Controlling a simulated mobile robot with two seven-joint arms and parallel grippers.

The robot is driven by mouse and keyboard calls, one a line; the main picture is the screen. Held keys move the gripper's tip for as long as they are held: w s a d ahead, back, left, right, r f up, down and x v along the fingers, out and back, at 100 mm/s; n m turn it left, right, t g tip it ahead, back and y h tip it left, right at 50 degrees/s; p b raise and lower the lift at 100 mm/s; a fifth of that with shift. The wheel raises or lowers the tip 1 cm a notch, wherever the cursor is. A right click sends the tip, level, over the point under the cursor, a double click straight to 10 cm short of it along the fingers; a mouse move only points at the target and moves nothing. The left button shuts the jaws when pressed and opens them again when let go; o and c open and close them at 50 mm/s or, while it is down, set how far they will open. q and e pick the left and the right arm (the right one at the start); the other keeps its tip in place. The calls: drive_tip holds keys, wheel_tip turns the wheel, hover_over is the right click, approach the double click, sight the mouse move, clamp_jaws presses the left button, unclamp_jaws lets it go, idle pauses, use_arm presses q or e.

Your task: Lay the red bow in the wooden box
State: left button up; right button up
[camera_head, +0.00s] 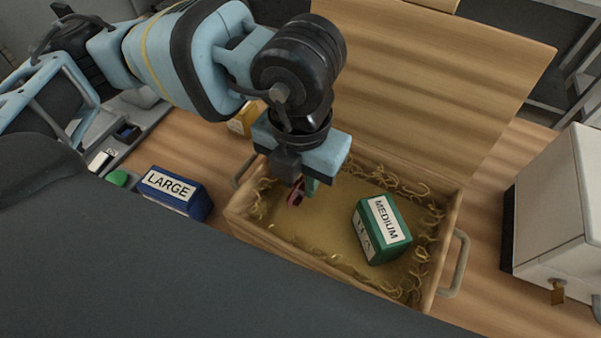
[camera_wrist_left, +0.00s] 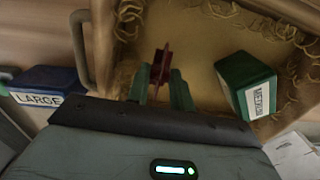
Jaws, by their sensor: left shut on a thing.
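The wooden box (camera_head: 452,222) stands open with its lid (camera_head: 430,75) raised at the back. Curled shavings line its inner edges. My left gripper (camera_head: 302,186) reaches down over the left part of the box and is shut on the red bow (camera_head: 294,194). In the left wrist view the bow (camera_wrist_left: 161,64) stands on edge between the two green fingertips (camera_wrist_left: 160,88). I cannot tell whether it touches the box floor. A green box labelled MEDIUM (camera_head: 381,229) lies in the right part of the wooden box. My right gripper is not in view.
A blue box labelled LARGE (camera_head: 175,192) stands on the table left of the wooden box. A yellow box (camera_head: 242,119) is partly hidden behind my left arm. A white cabinet (camera_head: 558,205) stands at the right. The box's middle floor is bare.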

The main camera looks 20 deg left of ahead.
sight(300, 183)
use_arm(q)
drive_tip(key=shift+f, duration=0.45)
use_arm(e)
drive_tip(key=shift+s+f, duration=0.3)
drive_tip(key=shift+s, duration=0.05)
use_arm(q)
drive_tip(key=shift+f, duration=0.2)
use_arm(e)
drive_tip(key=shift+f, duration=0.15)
use_arm(q)
drive_tip(key=o, duration=0.7)
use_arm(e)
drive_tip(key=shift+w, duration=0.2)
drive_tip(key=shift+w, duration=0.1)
use_arm(q)
drive_tip(key=shift+r, duration=0.55)
wheel_tip(300, 183, up, 12)
drive_tip(key=shift+r+p, duration=0.15)
drive_tip(key=shift+p, duration=0.3)
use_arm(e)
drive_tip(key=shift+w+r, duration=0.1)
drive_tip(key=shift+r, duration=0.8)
